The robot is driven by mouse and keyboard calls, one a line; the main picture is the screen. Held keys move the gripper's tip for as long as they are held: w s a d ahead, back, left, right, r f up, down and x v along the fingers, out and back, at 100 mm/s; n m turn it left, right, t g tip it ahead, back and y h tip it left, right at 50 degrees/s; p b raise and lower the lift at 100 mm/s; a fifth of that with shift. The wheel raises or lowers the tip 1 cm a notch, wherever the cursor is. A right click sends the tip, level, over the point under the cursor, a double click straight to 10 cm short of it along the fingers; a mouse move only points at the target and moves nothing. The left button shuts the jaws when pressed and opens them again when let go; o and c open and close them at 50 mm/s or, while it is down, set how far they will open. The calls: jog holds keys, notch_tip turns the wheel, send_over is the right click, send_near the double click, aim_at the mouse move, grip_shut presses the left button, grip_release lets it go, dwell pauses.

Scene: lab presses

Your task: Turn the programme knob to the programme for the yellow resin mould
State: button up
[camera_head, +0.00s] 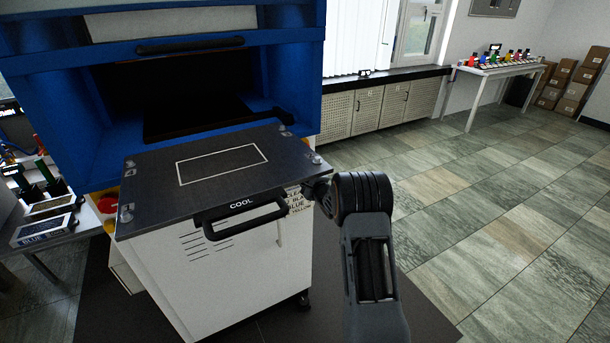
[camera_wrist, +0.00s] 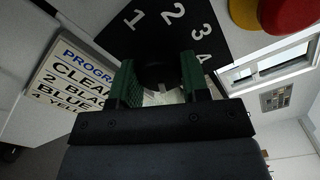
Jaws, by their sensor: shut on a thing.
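The programme knob (camera_wrist: 158,66) is black and sits on a black dial plate (camera_wrist: 125,40) with white numbers 1, 2, 3 and 4. My gripper (camera_wrist: 160,82) has its green-padded fingers around the knob, one on each side, and is shut on it. The knob's pointer is hidden, so I cannot tell which number it points to. A programme card (camera_wrist: 75,80) beside the dial lists CLEAR, 2 BLACK, BLUE and 4 YELLOW, with some line numbers hard to read. In the head view the card (camera_head: 299,203) shows partly behind the press's front platen; the knob is hidden.
A red button (camera_wrist: 290,12) on a yellow base is close to the dial. The blue press (camera_head: 292,75) has a dark platen (camera_head: 150,200) drawn out, with a COOL handle (camera_head: 245,214). A tray marked BLUE (camera_head: 45,230) lies at left. Open tiled floor (camera_head: 480,220) is at right.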

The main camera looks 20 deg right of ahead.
jog(key=shift+m, duration=0.4)
jog(key=o, duration=0.9)
jog(key=s, duration=0.4)
jog(key=s+d+b, duration=0.1)
jog(key=s, duration=0.8)
jog(key=shift+s+d, duration=0.3)
jog(key=shift+s, duration=0.1)
jog(key=shift+n, duration=0.3)
